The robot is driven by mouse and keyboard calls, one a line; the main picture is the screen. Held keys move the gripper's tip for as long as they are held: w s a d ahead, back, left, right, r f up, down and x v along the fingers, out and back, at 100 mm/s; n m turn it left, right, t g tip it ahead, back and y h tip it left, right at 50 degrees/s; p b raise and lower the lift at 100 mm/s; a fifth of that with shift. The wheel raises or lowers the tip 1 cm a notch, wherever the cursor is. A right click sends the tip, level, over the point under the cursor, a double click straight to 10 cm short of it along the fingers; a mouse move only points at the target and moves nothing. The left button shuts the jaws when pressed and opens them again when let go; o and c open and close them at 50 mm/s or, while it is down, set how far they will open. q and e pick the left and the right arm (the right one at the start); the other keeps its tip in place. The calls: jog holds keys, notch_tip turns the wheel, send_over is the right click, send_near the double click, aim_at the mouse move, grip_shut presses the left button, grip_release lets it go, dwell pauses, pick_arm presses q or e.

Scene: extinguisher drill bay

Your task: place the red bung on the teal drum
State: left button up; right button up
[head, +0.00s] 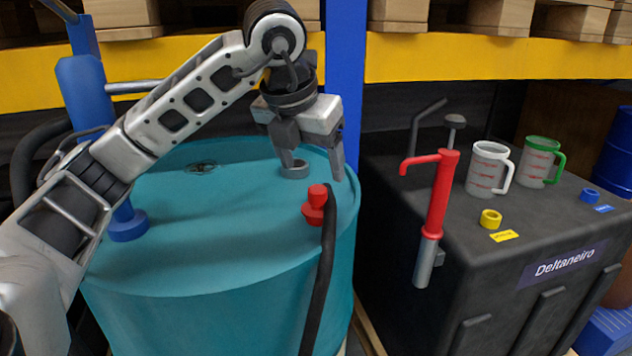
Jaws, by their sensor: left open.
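The teal drum (215,235) stands upright in the middle left. The red bung (315,205), a knob on a wider base, appears to sit on the drum's top near the front right rim. A grey ring-shaped fitting (293,170) is on the drum top behind it. My left gripper (315,168) points down over the right part of the drum top, its fingers apart and empty. It is above and behind the red bung, apart from it in the picture. One fingertip overlaps the grey fitting; contact is unclear. My right gripper is not in view.
A black hose (320,285) hangs over the drum's front beside the bung. A blue pump (128,222) stands on the drum's left. To the right, a dark tank (395,245) bears a red pump (437,200), two jugs and a yellow cap (490,218). A blue post (345,80) rises behind.

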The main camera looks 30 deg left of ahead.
pick_arm(q)
jog(key=v, duration=0.4)
jog(key=shift+s+r, duration=0.15)
jog(key=shift+r, duration=0.2)
